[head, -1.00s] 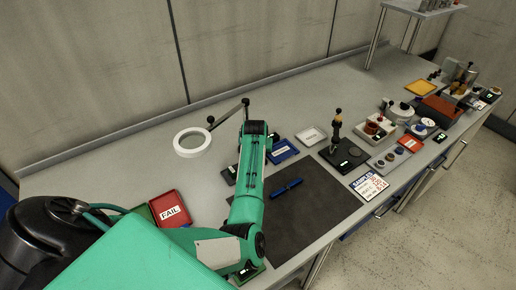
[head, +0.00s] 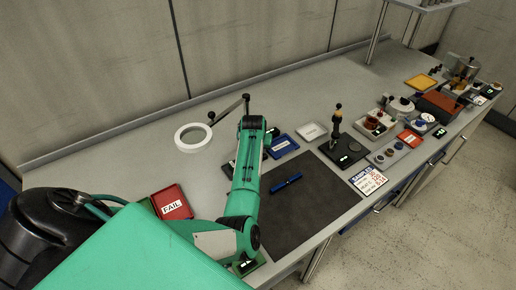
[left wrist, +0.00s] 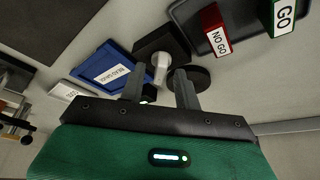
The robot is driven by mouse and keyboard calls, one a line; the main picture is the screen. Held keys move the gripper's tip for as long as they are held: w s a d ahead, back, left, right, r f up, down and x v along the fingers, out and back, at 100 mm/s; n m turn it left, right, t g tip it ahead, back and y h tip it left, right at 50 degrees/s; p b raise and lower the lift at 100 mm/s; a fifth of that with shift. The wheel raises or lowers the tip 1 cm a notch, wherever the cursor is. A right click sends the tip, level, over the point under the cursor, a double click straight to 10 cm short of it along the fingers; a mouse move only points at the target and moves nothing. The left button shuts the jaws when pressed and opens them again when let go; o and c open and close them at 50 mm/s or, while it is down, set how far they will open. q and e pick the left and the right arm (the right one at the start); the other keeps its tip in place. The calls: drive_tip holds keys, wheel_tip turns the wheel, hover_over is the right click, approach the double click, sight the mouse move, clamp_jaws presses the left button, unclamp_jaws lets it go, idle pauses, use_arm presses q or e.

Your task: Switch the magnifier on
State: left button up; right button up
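The magnifier's white ring (head: 193,138) stands over the back left of the bench, on a dark jointed arm (head: 230,108). Its base is hidden behind my left arm in the head view. In the left wrist view, a dark square block (left wrist: 150,42) with a pale upright knob or lever (left wrist: 160,68) lies just beyond my left gripper (left wrist: 160,84). Its two fingers are apart, with the pale piece appearing between their tips; I cannot tell whether they touch it. A dark round disc (left wrist: 198,78) sits beside the right finger. My right gripper is not in view.
A blue labelled tray (head: 283,146) lies near my left wrist. NO GO (left wrist: 215,32) and GO (left wrist: 283,16) blocks are close in the left wrist view. A red FAIL tray (head: 172,202) is at the left. A dark mat (head: 310,205) holds a blue pen-like item (head: 286,183).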

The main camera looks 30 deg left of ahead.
use_arm(q)
drive_tip(key=b+v, duration=0.2)
drive_tip(key=v, duration=1.2)
drive_tip(key=shift+b, duration=0.4)
drive_tip(key=shift+f, duration=0.1)
